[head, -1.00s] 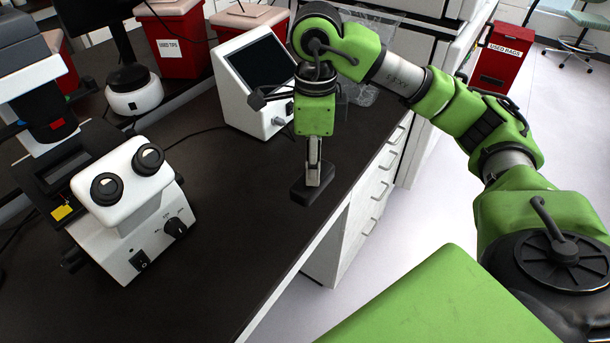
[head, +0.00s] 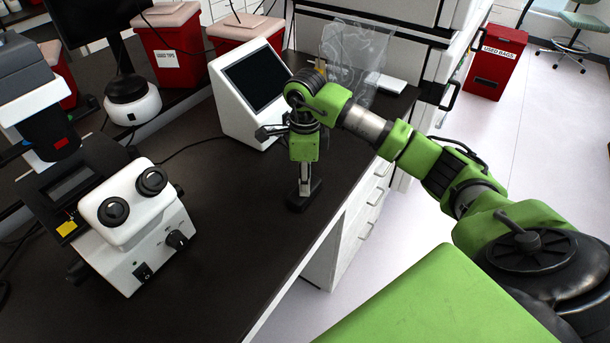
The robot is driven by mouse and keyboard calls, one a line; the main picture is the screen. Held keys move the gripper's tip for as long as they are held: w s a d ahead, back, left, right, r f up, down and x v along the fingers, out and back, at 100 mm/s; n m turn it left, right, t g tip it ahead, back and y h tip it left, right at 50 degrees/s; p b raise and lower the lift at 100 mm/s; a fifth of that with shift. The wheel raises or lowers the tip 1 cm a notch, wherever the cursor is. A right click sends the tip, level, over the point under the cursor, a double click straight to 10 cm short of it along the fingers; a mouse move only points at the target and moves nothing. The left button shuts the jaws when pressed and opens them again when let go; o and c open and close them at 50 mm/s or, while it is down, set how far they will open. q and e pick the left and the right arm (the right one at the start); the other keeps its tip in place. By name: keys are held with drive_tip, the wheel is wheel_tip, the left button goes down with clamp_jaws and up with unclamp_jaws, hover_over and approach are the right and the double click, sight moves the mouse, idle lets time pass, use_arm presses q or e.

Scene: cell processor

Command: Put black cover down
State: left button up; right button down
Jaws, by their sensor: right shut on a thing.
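The black cover (head: 301,202) is a small dark block near the front edge of the dark bench (head: 235,235). My right gripper (head: 304,188) points straight down and is shut on the top of the cover. The cover is at or very close to the bench top; dark on dark, I cannot tell whether it touches. My left gripper is not in view.
A white microscope (head: 130,225) stands at the left. A white device with a dark screen (head: 250,95) stands behind my right gripper. Red bins (head: 170,45) and a clear bag (head: 355,55) are at the back. The bench middle is clear.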

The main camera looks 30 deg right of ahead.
drive_tip(key=shift+f, duration=0.1)
drive_tip(key=c, duration=1.6)
unclamp_jaws()
drive_tip(key=shift+c, duration=0.2)
drive_tip(key=shift+r, duration=0.35)
wheel_tip(320, 180, up, 6)
drive_tip(key=b, duration=0.2)
drive_tip(key=shift+w+r+b, duration=0.1)
drive_tip(key=shift+r+b, duration=0.15)
drive_tip(key=shift+b, duration=0.15)
drive_tip(key=shift+r+p, duration=0.3)
drive_tip(key=shift+r, duration=2.2)
